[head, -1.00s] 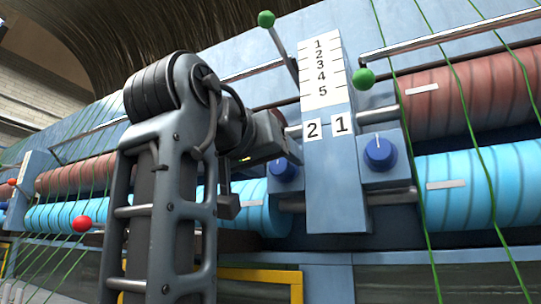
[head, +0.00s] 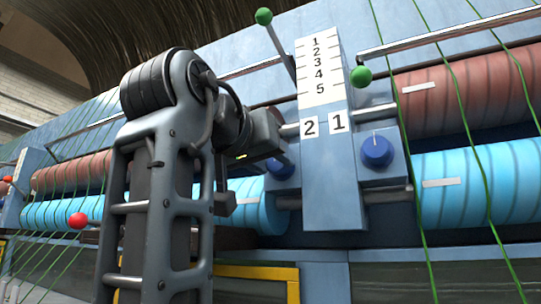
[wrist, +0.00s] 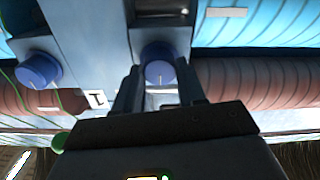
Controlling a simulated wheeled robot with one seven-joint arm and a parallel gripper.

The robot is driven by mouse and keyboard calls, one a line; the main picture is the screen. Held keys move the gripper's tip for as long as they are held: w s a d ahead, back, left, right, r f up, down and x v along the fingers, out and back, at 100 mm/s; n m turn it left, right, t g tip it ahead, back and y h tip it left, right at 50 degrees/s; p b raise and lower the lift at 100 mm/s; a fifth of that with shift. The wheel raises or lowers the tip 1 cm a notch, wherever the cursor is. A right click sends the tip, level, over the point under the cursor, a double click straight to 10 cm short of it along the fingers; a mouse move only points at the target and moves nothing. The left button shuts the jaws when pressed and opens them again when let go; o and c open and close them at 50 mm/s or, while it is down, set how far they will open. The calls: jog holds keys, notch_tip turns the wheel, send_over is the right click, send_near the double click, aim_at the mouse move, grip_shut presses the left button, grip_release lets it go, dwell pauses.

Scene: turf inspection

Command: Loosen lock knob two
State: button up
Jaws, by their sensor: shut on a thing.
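Lock knob two (wrist: 159,72) is a round blue knob with a small pale mark, on a pale blue block under the "2" label (head: 309,127). In the head view the knob (head: 281,169) shows only in part behind my gripper. My gripper (wrist: 160,80) has one finger on each side of the knob in the wrist view and is shut on it. The other blue knob (head: 376,150), under the "1" label (head: 338,122), stands free to the right; in the wrist view it is at the left (wrist: 38,70).
A blue upright with a numbered scale (head: 318,70) stands between the knobs. Green-tipped levers (head: 264,16) rise nearby. Brown (head: 460,95) and cyan (head: 465,185) rollers with green cords flank it. A yellow frame (head: 270,272) lies below.

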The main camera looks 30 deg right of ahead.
jog(key=shift+m, duration=0.4)
jog(key=m+b, duration=0.2)
jog(key=shift+f+m, duration=0.15)
jog(key=shift+m, duration=0.25)
jog(key=m+b, duration=0.2)
jog(key=m, duration=0.2)
jog(key=m+b, duration=0.1)
jog(key=m, duration=0.3)
jog(key=shift+b, duration=0.3)
jog(key=m+b, duration=0.1)
jog(key=m, duration=0.3)
jog(key=shift+m, duration=0.3)
jog(key=m, duration=0.1)
jog(key=m+b, duration=0.1)
jog(key=m, duration=0.1)
jog(key=shift+r+m, duration=0.2)
jog(key=shift+m, duration=0.1)
jog(key=m, duration=0.3)
jog(key=shift+m, duration=0.3)
jog(key=m+b, duration=0.1)
jog(key=m, duration=0.5)
jog(key=shift+m, duration=0.4)
